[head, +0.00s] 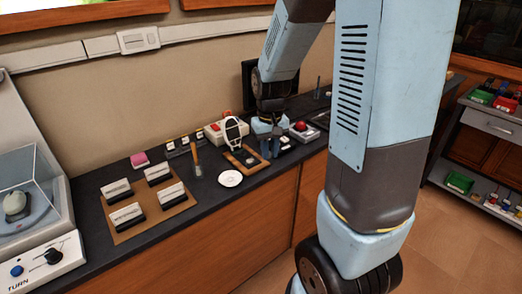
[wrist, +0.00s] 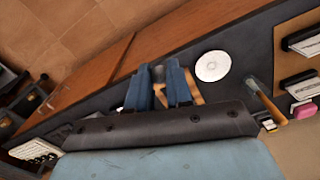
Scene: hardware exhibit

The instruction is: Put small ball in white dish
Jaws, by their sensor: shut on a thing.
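The white dish (head: 230,178) lies flat on the dark counter, and it also shows in the wrist view (wrist: 212,66), with nothing on it. My gripper (head: 270,152) is low over the counter, to the right of the dish and apart from it. In the wrist view its blue fingers (wrist: 160,76) are close together, shut on a small greyish thing that they mostly hide. It appears to be the small ball, but its shape is not clear. I see no loose small ball elsewhere on the counter.
A board with several label blocks (head: 148,205) lies further left. A tan-framed plate with a white oval piece (head: 233,132) is near my gripper. A red-topped box (head: 303,132) stands to its right.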

